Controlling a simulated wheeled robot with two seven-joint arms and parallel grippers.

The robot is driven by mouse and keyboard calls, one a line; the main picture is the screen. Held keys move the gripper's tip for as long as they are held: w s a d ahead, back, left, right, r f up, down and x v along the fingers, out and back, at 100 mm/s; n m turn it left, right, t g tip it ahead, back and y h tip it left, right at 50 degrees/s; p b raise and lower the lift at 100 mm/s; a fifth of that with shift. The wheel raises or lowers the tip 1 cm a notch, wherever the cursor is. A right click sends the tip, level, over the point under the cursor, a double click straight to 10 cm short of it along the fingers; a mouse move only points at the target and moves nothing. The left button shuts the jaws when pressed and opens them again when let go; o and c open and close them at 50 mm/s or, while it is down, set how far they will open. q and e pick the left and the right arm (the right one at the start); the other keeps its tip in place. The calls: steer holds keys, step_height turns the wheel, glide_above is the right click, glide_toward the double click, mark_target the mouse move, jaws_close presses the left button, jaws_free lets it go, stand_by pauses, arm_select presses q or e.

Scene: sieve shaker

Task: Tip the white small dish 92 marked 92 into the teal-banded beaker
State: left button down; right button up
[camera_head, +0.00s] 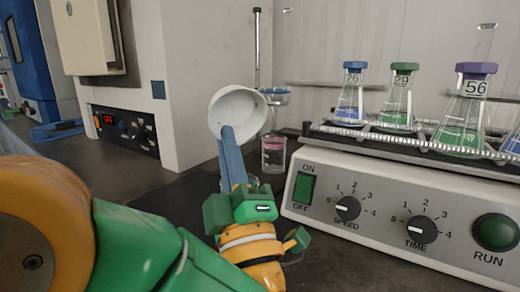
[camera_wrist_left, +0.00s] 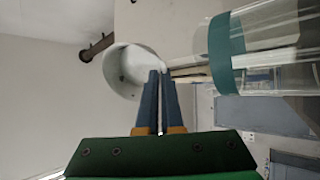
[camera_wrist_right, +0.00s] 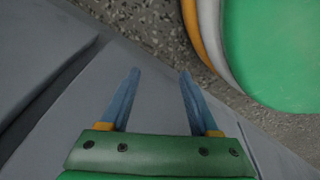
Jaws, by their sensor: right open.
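The white small dish (camera_head: 238,109) is tipped on its side, its hollow showing. Its number is not readable. My left gripper (camera_head: 228,135) is shut on its rim and holds it up in the air. In the left wrist view the dish (camera_wrist_left: 128,70) is at the tips of my left fingers (camera_wrist_left: 159,76). The teal-banded beaker (camera_wrist_left: 222,53) shows at the right of that view, apart from the dish. My right gripper (camera_wrist_right: 160,76) is open and empty.
The shaker (camera_head: 395,215), with its knobs and several stoppered flasks, stands at the right. A glass with pink contents (camera_head: 273,153) stands under a funnel (camera_head: 275,97) behind the gripper. A cabinet with a red display (camera_head: 125,128) stands at the left.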

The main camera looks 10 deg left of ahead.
arm_select(q)
steer(key=r+g+p, duration=0.1)
steer(key=p, duration=0.2)
steer(key=r+g+h+p, duration=0.1)
steer(key=p, duration=0.2)
steer(key=shift+w+g, duration=0.1)
steer(key=shift+g, duration=0.3)
steer(key=shift+f+g+h, duration=0.1)
steer(key=shift+g+h, duration=0.2)
steer(key=shift+a+f+n, duration=0.1)
steer(key=shift+f+n, duration=0.15)
steer(key=shift+n, duration=0.05)
arm_select(e)
steer(key=s+d+r, duration=0.2)
steer(key=s+r, duration=0.1)
steer(key=s, duration=0.2)
steer(key=shift+r, duration=0.2)
steer(key=shift+s+d, duration=0.1)
